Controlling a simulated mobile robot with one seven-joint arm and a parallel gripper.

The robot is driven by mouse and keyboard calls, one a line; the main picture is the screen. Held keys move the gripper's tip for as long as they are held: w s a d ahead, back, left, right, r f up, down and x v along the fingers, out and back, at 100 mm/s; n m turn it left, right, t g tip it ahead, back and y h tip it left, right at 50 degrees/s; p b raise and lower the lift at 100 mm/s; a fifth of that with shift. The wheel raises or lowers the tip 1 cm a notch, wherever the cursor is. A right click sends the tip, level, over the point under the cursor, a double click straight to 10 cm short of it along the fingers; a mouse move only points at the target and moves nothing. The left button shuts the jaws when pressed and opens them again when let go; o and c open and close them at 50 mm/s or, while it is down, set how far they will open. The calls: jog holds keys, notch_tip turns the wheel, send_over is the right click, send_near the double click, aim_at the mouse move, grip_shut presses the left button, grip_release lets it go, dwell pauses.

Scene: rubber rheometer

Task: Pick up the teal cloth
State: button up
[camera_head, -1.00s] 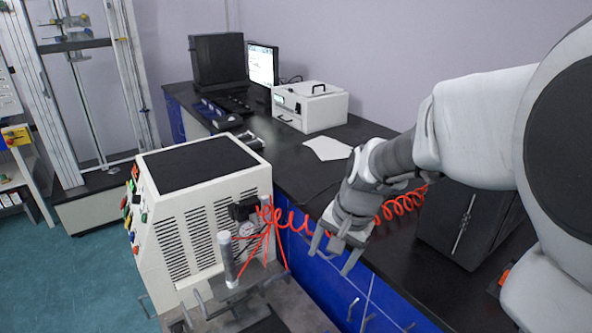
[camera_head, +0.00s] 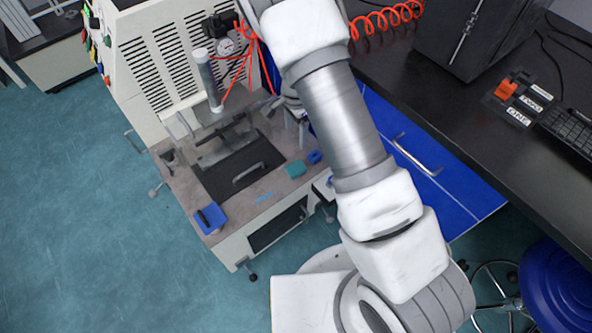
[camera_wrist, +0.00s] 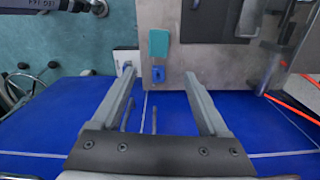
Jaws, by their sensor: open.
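The teal cloth (camera_head: 296,169) is a small block-like folded piece lying flat on the grey-brown machine table (camera_head: 245,205), near its right edge. It also shows in the wrist view (camera_wrist: 159,42), at top centre, beyond my fingertips. My gripper (camera_wrist: 159,73) is open and empty, with its two fingers pointing toward the cloth and apart from it. In the head view my arm hides most of the gripper, which is above and behind the cloth. A small blue item (camera_head: 315,157) lies right beside the cloth and appears between my fingertips in the wrist view.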

jog(key=b, duration=0.4)
send_over(296, 167)
notch_tip(296, 167, down, 12)
jog(key=shift+w+r, duration=0.1)
jog(key=shift+f+b, duration=1)
jog(key=shift+f, duration=1.65)
jog(key=c, duration=1.1)
notch_tip(296, 167, up, 5)
jog(key=shift+p, duration=1.15)
jog(key=s+d+r, duration=0.2)
jog(key=d, duration=0.1)
jog(key=s+d+r+p, duration=0.1)
jog(key=d+r, duration=0.1)
jog(key=d, duration=0.2)
jog(key=s+d+r+p, duration=0.1)
jog(key=s+d+r, duration=0.1)
jog(key=d, duration=0.1)
jog(key=shift+s+d, duration=0.2)
jog(key=shift+s, duration=0.1)
